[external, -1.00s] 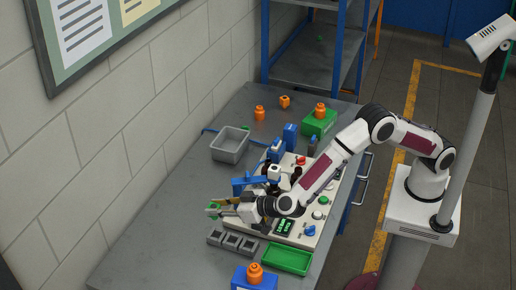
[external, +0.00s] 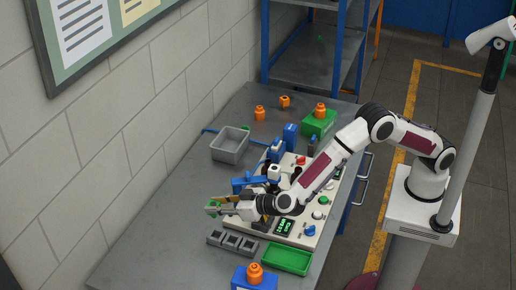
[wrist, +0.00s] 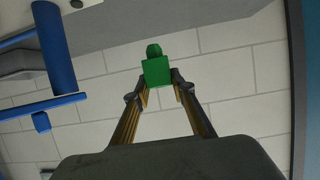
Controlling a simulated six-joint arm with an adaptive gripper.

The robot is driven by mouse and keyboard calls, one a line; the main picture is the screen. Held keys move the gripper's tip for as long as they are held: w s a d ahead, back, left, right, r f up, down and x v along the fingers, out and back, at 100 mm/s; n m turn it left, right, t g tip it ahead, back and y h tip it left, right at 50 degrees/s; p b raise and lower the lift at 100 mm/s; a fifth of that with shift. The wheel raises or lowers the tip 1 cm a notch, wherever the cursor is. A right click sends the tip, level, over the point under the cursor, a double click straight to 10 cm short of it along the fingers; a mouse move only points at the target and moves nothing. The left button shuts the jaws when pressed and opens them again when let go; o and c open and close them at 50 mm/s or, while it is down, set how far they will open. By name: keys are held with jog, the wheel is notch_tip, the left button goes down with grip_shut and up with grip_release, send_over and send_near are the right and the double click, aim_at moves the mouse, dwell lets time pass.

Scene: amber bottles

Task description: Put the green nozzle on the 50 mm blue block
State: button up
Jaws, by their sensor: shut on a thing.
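The green nozzle (wrist: 157,70) is held between the fingertips of my gripper (wrist: 160,88), against a backdrop of wall in the wrist view. In the external view, its green shows at the tips of my gripper (external: 214,207), above the left part of the table. My gripper is shut on the nozzle. Blue blocks stand at the table's back (external: 290,134) and at its front (external: 252,281); the front one has an orange piece on top. I cannot tell which one is 50 mm.
A white panel (external: 312,226) with buttons and blue fixtures lies right of my gripper. A grey bin (external: 230,143) stands behind it. Dark grey square holders (external: 231,242) and a green tray (external: 287,260) are in front. The table's left part is clear.

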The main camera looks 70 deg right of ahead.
jog(key=w+d+r+m+h, duration=0.2)
jog(key=w+d+r, duration=0.1)
jog(key=d, duration=0.7)
jog(key=w+d+r+m+g+h, duration=0.15)
jog(key=d+r, duration=0.25)
jog(key=d, duration=0.6)
jog(key=w+d+r+m+t+h, duration=0.1)
jog(key=w+d+r+h, duration=0.15)
jog(key=d, duration=0.75)
jog(key=s+d+m+g+h, duration=0.1)
jog(key=s+d, duration=0.3)
jog(key=d, duration=0.5)
jog(key=s+d+m+g+h, duration=0.1)
jog(key=s+d+m, duration=0.1)
jog(key=s+d, duration=0.3)
jog(key=s+d+m+g+h, duration=0.1)
jog(key=s+d, duration=0.3)
jog(key=d, duration=0.8)
jog(key=shift+s+d+r+g, duration=0.3)
jog(key=shift+r+g, duration=0.05)
jog(key=shift+m, duration=0.25)
jog(key=shift+f, duration=3.1)
